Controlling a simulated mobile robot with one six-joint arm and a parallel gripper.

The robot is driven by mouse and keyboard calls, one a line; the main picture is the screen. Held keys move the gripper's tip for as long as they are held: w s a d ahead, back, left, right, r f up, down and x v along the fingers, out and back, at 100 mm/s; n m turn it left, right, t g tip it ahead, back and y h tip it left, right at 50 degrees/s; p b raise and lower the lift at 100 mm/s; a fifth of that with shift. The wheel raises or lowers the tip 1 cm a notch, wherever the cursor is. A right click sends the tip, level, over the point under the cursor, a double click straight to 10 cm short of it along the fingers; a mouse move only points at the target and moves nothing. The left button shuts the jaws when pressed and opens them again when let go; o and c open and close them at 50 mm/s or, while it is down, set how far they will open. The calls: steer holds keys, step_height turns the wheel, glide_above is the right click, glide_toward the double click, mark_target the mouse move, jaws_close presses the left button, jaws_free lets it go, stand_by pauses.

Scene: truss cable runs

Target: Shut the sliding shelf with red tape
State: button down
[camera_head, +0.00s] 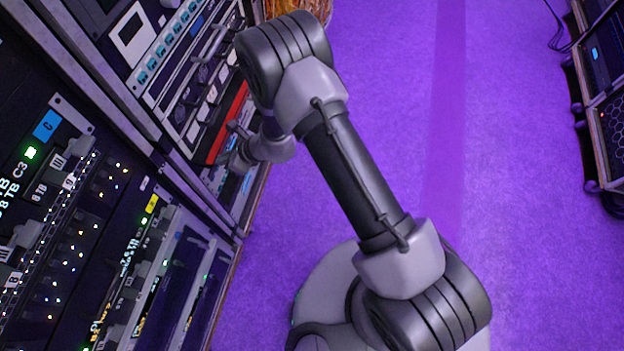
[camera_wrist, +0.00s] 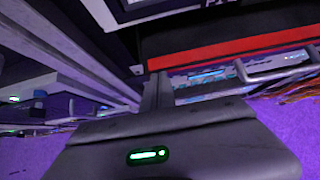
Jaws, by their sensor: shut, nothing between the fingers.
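The sliding shelf with red tape (camera_head: 228,122) is in the rack on the left in the head view. Its red tape runs along the front edge. In the wrist view the red tape (camera_wrist: 235,48) crosses the upper right as a long band. How far the shelf stands out is hard to tell. My gripper (camera_wrist: 158,92) is shut and empty, its fingers pointing towards the shelf just below the tape's left part. Whether the fingertips touch the shelf is unclear. In the head view my wrist partly hides the area beside the tape.
Rack units with lit indicators (camera_head: 60,230) fill the left side. A metal rack rail (camera_wrist: 75,60) runs close at the left in the wrist view. Orange cables (camera_head: 285,8) lie at the top of the head view. Another rack (camera_head: 602,110) stands far right. Purple floor between is clear.

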mark_target(205, 157)
steer(key=a, duration=0.1)
steer(key=w+a, duration=0.1)
steer(key=a, duration=0.1)
steer(key=shift+w+a, duration=0.1)
steer(key=shift+a, duration=0.15)
steer(key=shift+w+a+r, duration=0.1)
steer(key=shift+a+r, duration=0.1)
steer(key=shift+w, duration=0.1)
